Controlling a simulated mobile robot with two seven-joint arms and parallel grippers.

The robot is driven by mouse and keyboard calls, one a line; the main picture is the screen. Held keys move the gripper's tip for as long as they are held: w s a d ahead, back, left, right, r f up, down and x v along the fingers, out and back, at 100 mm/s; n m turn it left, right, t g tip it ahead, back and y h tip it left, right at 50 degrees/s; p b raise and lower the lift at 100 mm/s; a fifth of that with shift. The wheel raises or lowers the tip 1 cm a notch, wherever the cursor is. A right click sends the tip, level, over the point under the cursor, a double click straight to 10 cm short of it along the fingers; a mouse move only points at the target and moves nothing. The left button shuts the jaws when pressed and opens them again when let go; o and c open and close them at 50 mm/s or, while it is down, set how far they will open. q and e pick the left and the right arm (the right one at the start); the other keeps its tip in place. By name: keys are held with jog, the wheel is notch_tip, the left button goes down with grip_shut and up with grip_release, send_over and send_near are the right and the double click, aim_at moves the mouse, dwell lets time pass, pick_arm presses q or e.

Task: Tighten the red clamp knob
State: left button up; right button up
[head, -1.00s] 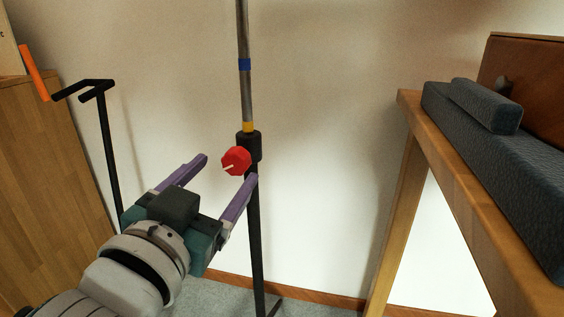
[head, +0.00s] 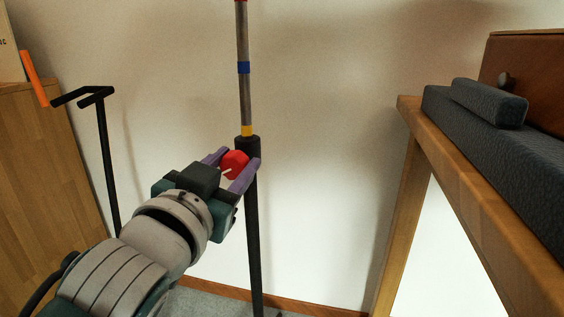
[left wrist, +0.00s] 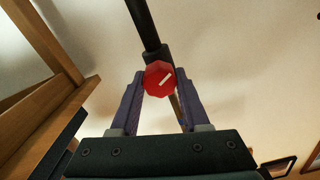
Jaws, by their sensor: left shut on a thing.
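The red clamp knob (head: 234,164) sits on the black collar (head: 247,146) of an upright pole. A white pointer mark shows on the knob's face. My left gripper (head: 236,167) is shut on the knob, with one purple finger on each side of it. In the left wrist view the knob (left wrist: 159,79) lies between the two fingertips, and its white mark slants up to the right. My right gripper is in neither view.
The pole's metal tube (head: 244,100) carries blue and yellow bands. A black T-handled stand (head: 107,150) and a wooden cabinet (head: 45,180) stand left. A wooden table (head: 465,195) with blue padding (head: 500,150) stands right. Bare wall lies between pole and table.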

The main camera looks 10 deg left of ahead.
pick_arm(q)
grip_shut()
